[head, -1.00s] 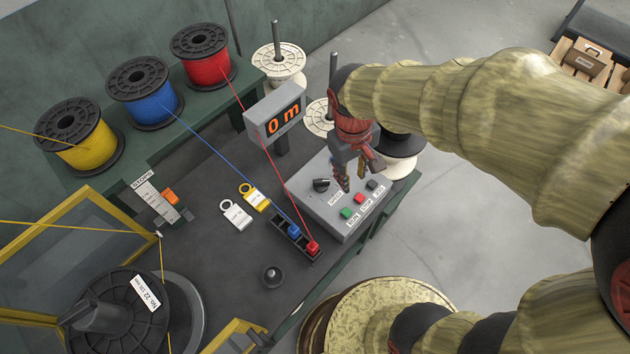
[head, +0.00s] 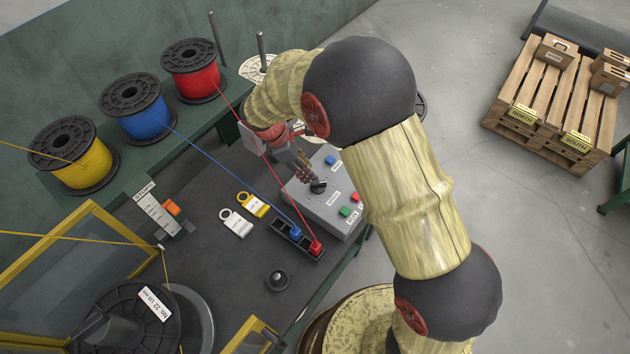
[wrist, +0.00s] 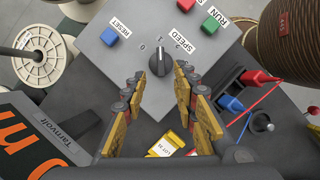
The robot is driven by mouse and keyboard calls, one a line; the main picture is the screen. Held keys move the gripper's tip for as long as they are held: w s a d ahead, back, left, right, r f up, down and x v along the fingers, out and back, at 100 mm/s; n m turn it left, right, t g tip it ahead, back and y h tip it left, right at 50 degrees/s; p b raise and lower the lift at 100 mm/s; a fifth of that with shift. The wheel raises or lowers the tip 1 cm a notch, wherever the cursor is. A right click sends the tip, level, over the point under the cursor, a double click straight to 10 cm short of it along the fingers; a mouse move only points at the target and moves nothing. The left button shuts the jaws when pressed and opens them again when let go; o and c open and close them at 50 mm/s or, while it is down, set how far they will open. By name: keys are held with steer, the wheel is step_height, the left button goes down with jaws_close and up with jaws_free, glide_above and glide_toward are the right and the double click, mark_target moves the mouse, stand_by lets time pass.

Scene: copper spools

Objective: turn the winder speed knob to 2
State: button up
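The speed knob (wrist: 160,61) is a dark round knob on the grey control box (wrist: 125,63), beside the SPEED label. Its pale pointer mark faces up the wrist view, towards the middle of the scale; the exact number is too small to tell. In the head view the knob (head: 318,187) shows just beside my fingertips. My gripper (wrist: 160,80) is open, with one finger on each side of the knob's near end in the wrist view. I see gaps between fingers and knob; contact is not visible. In the head view my gripper (head: 305,176) comes in from the upper left.
A blue RESET button (wrist: 106,33), a green button (wrist: 211,25) and a red button (wrist: 186,4) are on the box. Red and blue plugs (head: 306,240) sit beside it with taut wires.

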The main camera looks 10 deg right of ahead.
mark_target(318, 183)
steer(key=b+x, duration=0.2)
steer(key=x, duration=0.5)
steer(key=shift+d+f, duration=0.1)
steer(key=shift+f, duration=0.15)
jaws_close()
stand_by(0.4)
